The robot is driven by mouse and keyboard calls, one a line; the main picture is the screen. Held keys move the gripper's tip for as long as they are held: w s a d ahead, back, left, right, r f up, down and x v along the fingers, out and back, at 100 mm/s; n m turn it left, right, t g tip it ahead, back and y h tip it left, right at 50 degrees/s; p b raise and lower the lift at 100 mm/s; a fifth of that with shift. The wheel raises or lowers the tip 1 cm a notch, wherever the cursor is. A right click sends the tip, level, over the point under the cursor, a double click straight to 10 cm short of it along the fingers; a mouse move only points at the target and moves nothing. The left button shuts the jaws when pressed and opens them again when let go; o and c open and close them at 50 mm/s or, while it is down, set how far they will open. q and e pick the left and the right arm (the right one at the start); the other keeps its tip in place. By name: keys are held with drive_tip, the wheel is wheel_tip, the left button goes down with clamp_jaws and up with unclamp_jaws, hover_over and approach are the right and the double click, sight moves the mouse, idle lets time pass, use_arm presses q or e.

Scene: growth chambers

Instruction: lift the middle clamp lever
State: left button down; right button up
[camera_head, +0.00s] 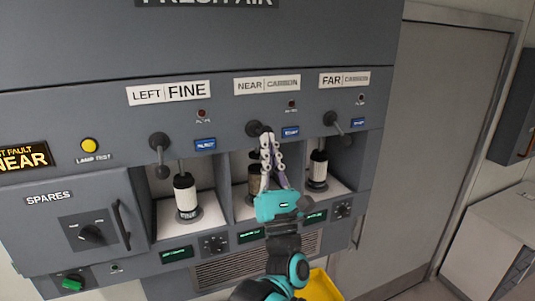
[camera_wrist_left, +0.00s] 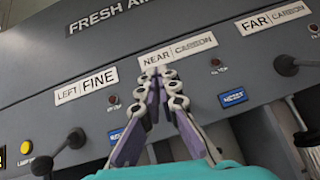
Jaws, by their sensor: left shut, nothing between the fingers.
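The middle clamp lever (camera_head: 253,128) is under the NEAR CARBON label in the head view. Its dark round hub shows just left of my fingertips, and the rest of it is hidden behind my gripper. My left gripper (camera_head: 267,138) points up in front of the middle bay, fingertips at about hub height. It is shut and empty. In the left wrist view its fingertips (camera_wrist_left: 165,76) meet just below the NEAR CARBON label, and the middle lever is hidden there. Whether they touch the lever cannot be told. The right gripper is not in view.
The left lever (camera_head: 160,155) hangs down and the far lever (camera_head: 336,124) slants down right, one on each side. Dark-and-white cartridges stand in the bays, such as the left one (camera_head: 185,195). A SPARES door (camera_head: 50,210) is at left. A yellow object (camera_head: 322,287) is below.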

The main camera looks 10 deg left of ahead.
use_arm(q)
drive_tip(key=shift+w+r, duration=0.2)
drive_tip(key=shift+r, duration=0.3)
idle(0.6)
